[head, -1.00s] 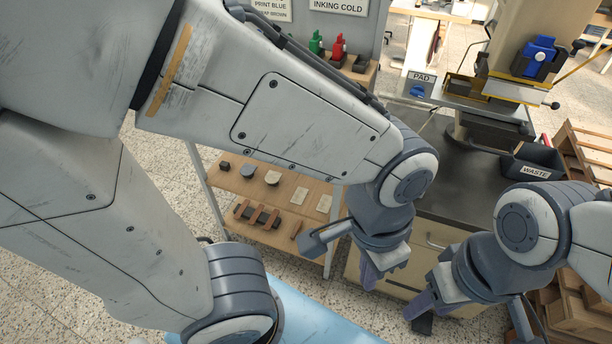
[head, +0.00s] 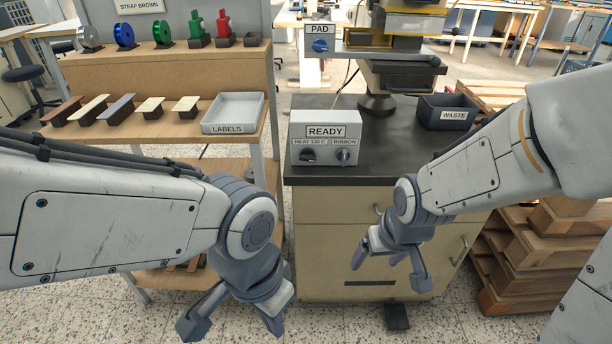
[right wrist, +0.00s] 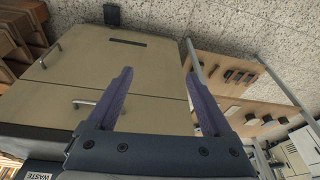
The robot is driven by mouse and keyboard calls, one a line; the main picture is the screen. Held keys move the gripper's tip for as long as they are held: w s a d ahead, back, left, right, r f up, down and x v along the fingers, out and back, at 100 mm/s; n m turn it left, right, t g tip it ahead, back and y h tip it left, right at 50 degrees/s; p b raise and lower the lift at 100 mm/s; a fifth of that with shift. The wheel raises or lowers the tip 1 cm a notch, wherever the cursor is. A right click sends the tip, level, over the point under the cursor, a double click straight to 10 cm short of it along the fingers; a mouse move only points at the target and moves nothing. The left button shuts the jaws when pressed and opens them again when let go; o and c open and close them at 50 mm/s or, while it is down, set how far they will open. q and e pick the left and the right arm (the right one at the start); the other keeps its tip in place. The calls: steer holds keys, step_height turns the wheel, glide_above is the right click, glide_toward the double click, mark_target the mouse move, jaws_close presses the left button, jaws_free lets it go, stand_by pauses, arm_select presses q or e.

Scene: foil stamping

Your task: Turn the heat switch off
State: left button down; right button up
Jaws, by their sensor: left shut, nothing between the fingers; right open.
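The grey control box (head: 299,126) stands on the dark counter top and carries a READY sign. My right gripper (head: 381,252) is open and empty before the cabinet front, below and right of the box. Its spread fingers show in the right wrist view (right wrist: 160,88), facing the cabinet.
The stamping press (head: 390,75) with its PAD knob (head: 320,46) stands behind the box. A WASTE bin (head: 450,112) is at the counter's right. A shelf with a LABELS tray (head: 232,113) is at left. Pallets (head: 520,245) stand at right. The space before the box face is clear.

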steer(key=w+f+t+b, duration=0.1)
steer(key=w+f+b, duration=0.15)
steer(key=f, duration=0.25)
steer(key=m+t, duration=0.3)
steer(key=t, duration=1.1)
glide_toward(308, 160)
steer(key=shift+h, duration=0.4)
steer(key=w, duration=0.2)
steer(key=w+b, duration=0.1)
steer(key=w, duration=0.5)
steer(key=shift+w+a+b, duration=0.25)
steer(key=shift+b, duration=0.05)
arm_select(q)
step_height(308, 160, down, 6)
steer(key=shift+f, duration=0.15)
arm_select(e)
steer(key=shift+c, duration=0.3)
